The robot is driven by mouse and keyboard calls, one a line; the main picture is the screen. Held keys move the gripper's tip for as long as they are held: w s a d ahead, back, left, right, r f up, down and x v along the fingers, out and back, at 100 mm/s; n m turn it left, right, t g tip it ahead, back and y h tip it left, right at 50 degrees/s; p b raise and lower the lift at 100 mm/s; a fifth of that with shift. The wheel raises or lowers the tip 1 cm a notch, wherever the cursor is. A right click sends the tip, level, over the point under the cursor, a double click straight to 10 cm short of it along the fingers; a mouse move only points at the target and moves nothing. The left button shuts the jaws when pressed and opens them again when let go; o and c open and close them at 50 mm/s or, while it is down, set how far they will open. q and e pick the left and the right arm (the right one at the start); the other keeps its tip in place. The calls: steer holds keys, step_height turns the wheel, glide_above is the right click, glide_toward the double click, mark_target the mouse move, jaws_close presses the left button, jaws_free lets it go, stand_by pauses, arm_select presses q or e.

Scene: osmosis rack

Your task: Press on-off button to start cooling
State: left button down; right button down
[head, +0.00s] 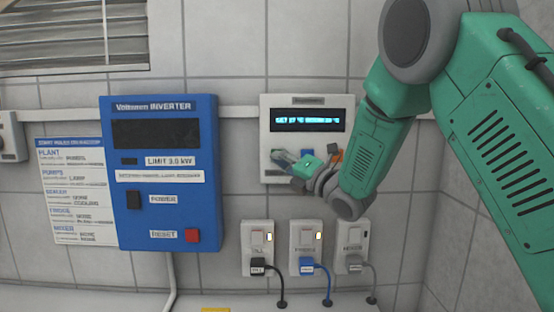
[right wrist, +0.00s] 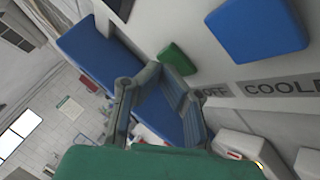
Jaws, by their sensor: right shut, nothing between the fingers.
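A white control panel (head: 264,118) with a lit cyan display (head: 306,120) is on the tiled wall. In the right wrist view, a green button (right wrist: 177,58) sits above a label ending in "OFF" (right wrist: 215,91). A larger-looking blue button (right wrist: 256,28) is above a label starting "COOL" (right wrist: 283,86). My right gripper (head: 282,158) is in front of the lower left of the panel and hides part of it. In the right wrist view, its fingers (right wrist: 152,72) are shut and empty, with tips close to the green button; I cannot tell whether they touch. My left gripper is not in view.
A blue inverter box (head: 166,133) with a black power switch (head: 134,200) and red reset button (head: 192,236) is left of the panel. Below the panel are several sockets (head: 307,230) with plugs and cables. A text poster (head: 75,190) is at far left.

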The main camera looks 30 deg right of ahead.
stand_by(0.4)
steer(key=shift+s+a+b, duration=0.4)
steer(key=shift+s+b, duration=0.05)
steer(key=shift+s, duration=0.2)
steer(key=shift+s+a+b, duration=0.3)
steer(key=shift+s+a, duration=0.15)
steer(key=shift+s, duration=0.25)
steer(key=shift+s+a+b, duration=0.35)
steer(key=shift+s+a, duration=0.1)
steer(key=shift+s, duration=0.3)
steer(key=shift+s+a+b, duration=0.3)
steer(key=shift+s+a, duration=0.15)
steer(key=shift+s, duration=0.25)
steer(key=s+a+b, duration=0.3)
steer(key=s+a, duration=0.3)
steer(key=s, duration=0.4)
steer(key=shift+a, duration=0.2)
